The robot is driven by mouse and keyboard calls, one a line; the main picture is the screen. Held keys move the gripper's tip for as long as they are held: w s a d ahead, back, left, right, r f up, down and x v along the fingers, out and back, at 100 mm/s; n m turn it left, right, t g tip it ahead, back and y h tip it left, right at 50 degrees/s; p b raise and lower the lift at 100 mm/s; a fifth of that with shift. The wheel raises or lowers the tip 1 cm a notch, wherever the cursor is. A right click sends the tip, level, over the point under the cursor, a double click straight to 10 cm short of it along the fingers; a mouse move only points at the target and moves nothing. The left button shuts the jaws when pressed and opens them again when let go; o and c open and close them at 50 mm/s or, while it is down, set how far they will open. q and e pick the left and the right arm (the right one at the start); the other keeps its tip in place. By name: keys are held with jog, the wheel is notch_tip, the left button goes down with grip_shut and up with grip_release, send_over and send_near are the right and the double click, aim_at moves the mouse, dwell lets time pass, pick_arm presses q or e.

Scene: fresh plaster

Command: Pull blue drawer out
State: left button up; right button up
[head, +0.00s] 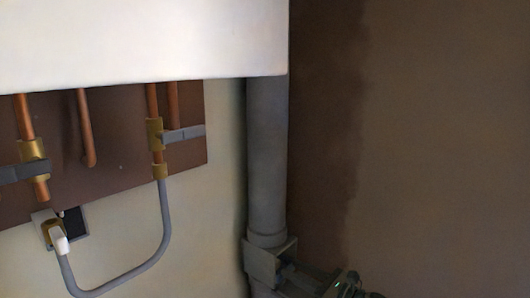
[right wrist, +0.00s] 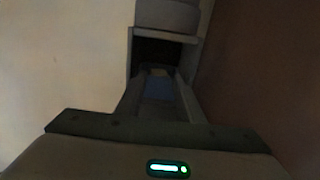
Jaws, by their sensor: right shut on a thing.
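The blue drawer (right wrist: 158,88) shows as a dim blue patch between the two fingers of my right gripper (right wrist: 160,75) in the right wrist view. The gripper is shut on it. A small yellowish patch lies at its far end. Beyond it is a grey housing (right wrist: 165,34) with a dark opening facing me. In the head view this housing (head: 264,262) sits at the foot of a grey pipe, and my right gripper (head: 288,272) reaches it from the lower right. The drawer itself cannot be made out there. My left gripper is not in view.
A thick grey vertical pipe (head: 267,160) runs down from a white cabinet (head: 140,38). Copper pipes (head: 85,125) and a looped grey hose (head: 166,225) are at the left. A dark brown plaster wall (head: 430,150) stands close on the right.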

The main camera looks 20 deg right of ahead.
jog(key=shift+b+v, duration=0.8)
jog(key=shift+v, duration=3.3)
jog(key=o, duration=0.8)
jog(key=shift+c, duration=0.2)
jog(key=shift+s, duration=0.1)
jog(key=shift+b+v, duration=0.55)
jog(key=shift+v, duration=2.4)
jog(key=shift+d, duration=0.1)
